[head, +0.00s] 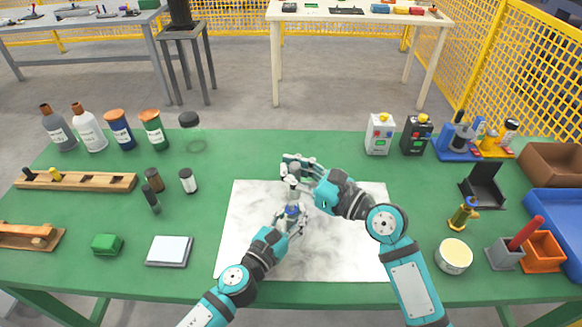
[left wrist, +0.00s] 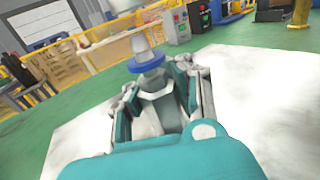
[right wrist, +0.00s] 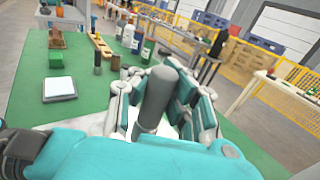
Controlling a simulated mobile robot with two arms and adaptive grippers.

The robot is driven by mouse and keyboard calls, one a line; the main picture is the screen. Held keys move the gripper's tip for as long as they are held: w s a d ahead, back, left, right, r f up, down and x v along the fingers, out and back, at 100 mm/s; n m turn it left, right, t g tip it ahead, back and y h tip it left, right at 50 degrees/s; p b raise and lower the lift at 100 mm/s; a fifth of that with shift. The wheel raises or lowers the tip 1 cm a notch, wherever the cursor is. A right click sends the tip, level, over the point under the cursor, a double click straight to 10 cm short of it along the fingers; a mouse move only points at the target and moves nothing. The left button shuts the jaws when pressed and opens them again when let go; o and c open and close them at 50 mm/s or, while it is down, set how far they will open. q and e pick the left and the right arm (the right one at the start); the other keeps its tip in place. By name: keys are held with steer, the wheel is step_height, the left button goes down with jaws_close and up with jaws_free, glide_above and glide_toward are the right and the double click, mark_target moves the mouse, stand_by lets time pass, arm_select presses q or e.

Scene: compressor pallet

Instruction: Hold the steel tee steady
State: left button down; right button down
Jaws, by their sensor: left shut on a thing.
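The steel tee (head: 292,191) stands above the white marbled sheet between my two grippers, mostly covered by their fingers. My left gripper (head: 293,212), the lower one, is shut on a part with a blue ring. In the left wrist view a pale metal piece (left wrist: 142,47) with that blue ring (left wrist: 147,61) sticks up between the fingers (left wrist: 160,92). My right gripper (head: 300,167) is just above and behind it. In the right wrist view a smooth grey cylinder (right wrist: 158,95) stands between its fingers (right wrist: 160,100); whether they press on it is unclear.
The marbled sheet (head: 245,235) lies on the green table (head: 330,150). Bottles (head: 120,128) and a wooden rack (head: 80,181) are at left. A white-topped block (head: 169,250), a round tin (head: 453,256), and a grey holder (head: 503,254) stand nearer the front.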

mark_target(296, 191)
steer(key=n+g+y, duration=0.2)
steer(key=g, duration=0.1)
steer(key=shift+s+a, duration=0.1)
steer(key=shift+s, duration=0.1)
steer(key=g, duration=0.1)
steer(key=n+g, duration=0.1)
steer(key=n+g+y, duration=0.1)
steer(key=shift+s+a, duration=0.25)
steer(key=shift+s, duration=0.05)
steer(key=shift+s+n+g, duration=0.1)
steer(key=shift+n+g, duration=0.3)
steer(key=shift+s+a, duration=0.15)
steer(key=shift+s, duration=0.1)
steer(key=shift+f, duration=1.95)
steer(key=c, duration=2)
jaws_free()
steer(key=o, duration=0.6)
steer(key=shift+o, duration=0.2)
